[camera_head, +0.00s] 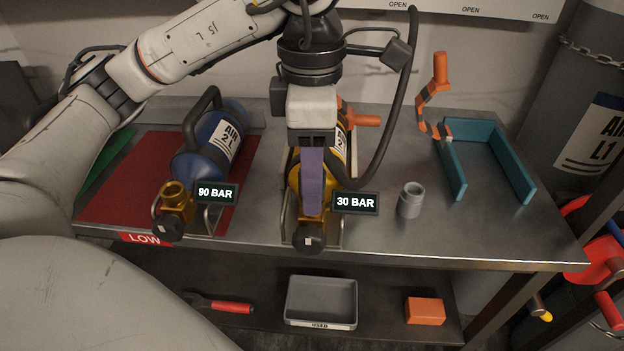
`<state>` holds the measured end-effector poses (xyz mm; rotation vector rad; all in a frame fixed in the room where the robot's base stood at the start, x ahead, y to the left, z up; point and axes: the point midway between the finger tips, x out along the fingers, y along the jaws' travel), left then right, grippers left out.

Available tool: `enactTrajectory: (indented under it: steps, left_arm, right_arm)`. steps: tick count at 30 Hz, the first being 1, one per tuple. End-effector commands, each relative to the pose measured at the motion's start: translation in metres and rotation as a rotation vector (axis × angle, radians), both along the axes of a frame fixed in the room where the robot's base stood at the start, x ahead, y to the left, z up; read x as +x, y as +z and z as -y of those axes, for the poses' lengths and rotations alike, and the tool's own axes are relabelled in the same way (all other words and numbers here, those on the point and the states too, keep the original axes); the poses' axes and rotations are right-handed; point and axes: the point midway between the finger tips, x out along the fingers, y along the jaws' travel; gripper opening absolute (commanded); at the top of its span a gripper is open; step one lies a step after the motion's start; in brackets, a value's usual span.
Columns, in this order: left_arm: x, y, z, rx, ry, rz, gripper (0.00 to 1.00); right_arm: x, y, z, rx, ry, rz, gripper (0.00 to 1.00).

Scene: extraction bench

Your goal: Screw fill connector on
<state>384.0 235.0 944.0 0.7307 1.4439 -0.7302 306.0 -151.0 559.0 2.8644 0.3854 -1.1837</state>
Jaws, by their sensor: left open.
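My left gripper (312,211) points down over the yellow cylinder (325,185); one purple finger shows, and the jaws are open. The finger covers much of the cylinder and its valve area, so I cannot tell whether it touches. The cylinder's dark valve knob (309,238) faces the front edge, beside a "30 BAR" display (355,203). A black hose (383,150) curves down from the top and ends behind the gripper. I cannot make out the fill connector at its end. An orange-handled part (362,120) shows partly behind my gripper. My right gripper is not in view.
A blue cylinder (197,150) with a brass valve (174,195) and "90 BAR" display (216,193) lies on the red mat (105,197). A grey cap-like piece (411,200), orange crank-shaped part (434,95) and teal bracket (452,170) stand right. A tray (321,299) is below.

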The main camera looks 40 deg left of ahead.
Motion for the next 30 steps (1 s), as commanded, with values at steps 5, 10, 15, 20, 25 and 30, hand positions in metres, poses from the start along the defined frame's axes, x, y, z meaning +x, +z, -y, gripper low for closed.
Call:
enactTrajectory:
  steps: [5,10,15,20,25,30]
  left_arm:
    - [0.0,0.001,0.0,0.0,0.28,-0.001,0.48]
    - [0.0,0.001,0.0,0.0,0.551,-0.001,0.48]
    - [0.0,0.001,0.0,0.0,0.821,-0.001,0.48]
    - [0.0,0.001,0.0,0.0,1.076,-0.001,0.48]
    - [0.0,0.001,0.0,0.001,1.334,-0.001,0.48]
    - [0.0,0.0,0.0,-0.001,1.461,0.0,0.48]
  right_arm:
    - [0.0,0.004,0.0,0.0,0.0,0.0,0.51]
    - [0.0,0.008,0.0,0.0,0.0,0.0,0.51]
    - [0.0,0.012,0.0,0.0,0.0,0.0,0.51]
    - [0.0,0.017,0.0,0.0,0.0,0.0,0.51]
    - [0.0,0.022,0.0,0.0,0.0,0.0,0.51]
    - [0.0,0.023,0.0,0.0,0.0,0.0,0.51]
